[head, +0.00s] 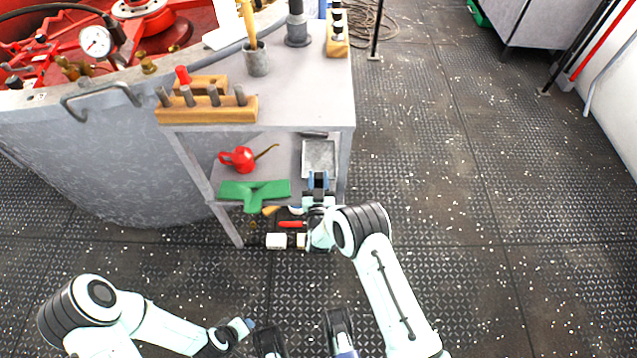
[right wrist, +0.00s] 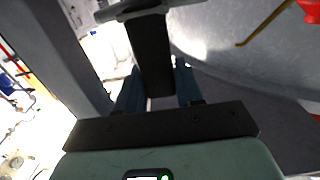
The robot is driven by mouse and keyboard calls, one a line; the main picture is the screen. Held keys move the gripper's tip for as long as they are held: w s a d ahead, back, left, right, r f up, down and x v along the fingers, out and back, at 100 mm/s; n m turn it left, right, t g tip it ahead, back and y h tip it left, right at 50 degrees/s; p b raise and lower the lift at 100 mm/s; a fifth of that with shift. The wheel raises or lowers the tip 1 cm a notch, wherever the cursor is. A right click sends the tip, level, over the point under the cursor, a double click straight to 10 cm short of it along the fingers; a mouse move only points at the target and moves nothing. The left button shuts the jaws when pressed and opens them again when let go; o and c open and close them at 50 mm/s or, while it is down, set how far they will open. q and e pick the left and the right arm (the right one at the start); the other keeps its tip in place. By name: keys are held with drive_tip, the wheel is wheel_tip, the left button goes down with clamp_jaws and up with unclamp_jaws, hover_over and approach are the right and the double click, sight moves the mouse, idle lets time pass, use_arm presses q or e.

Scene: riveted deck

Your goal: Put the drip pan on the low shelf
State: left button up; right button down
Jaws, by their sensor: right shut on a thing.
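The drip pan is a shallow grey rectangular tray (head: 319,156) at the right end of the bench's low shelf (head: 275,171). In the right wrist view the pan is a dark strip (right wrist: 153,60) running away from between my fingers (right wrist: 156,92).
A red oil can (head: 240,159) and a green piece (head: 254,191) occupy the shelf left of the pan. A white box (head: 276,241) and a red-handled tool (head: 292,224) lie lower down. The bench top (head: 300,88) holds wooden blocks with pegs. Open floor lies right.

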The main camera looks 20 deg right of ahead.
wheel_tip(320, 180, down, 2)
drive_tip(key=shift+f, duration=0.1)
use_arm(q)
drive_tip(key=shift+w+a+f, duration=0.3)
drive_tip(key=shift+w+f, duration=0.05)
drive_tip(key=shift+w, duration=0.2)
use_arm(e)
drive_tip(key=c, duration=1.1)
unclamp_jaws()
drive_tip(key=shift+c, duration=0.2)
drive_tip(key=o, duration=0.4)
use_arm(q)
drive_tip(key=shift+f, duration=0.1)
